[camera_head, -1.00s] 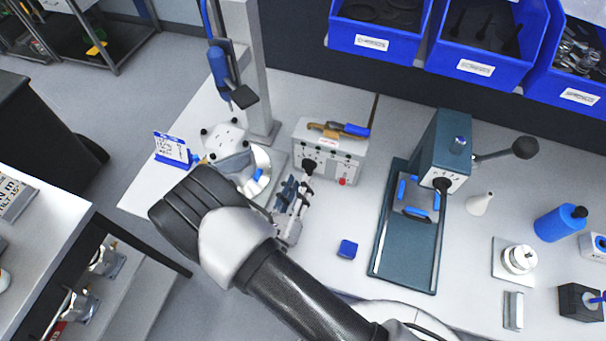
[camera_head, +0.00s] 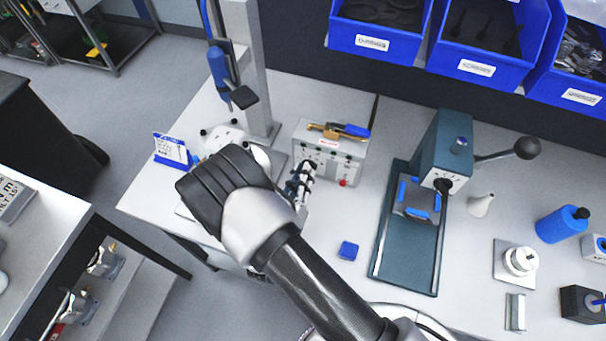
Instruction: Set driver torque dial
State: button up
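Whether the fingers touch or grip the dial is too small to tell. A blue driver (camera_head: 227,76) hangs by a grey column to the left of the box.
A white fixture (camera_head: 222,136) is partly hidden behind my arm, beside a blue-framed sign (camera_head: 172,150). A small blue block (camera_head: 348,250) lies in front of the box. A dark green press (camera_head: 446,150) stands right. Blue bins (camera_head: 475,68) line the back.

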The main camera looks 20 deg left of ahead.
grip_shut()
jog(key=shift+d+m+b, duration=0.15)
jog(key=shift+m+b, duration=0.25)
jog(key=shift+m, duration=1)
jog(key=shift+d+m+b, duration=0.1)
jog(key=shift+m+b, duration=0.3)
jog(key=shift+m, duration=1)
jog(key=o, duration=0.6)
grip_release()
jog(key=shift+s, duration=0.1)
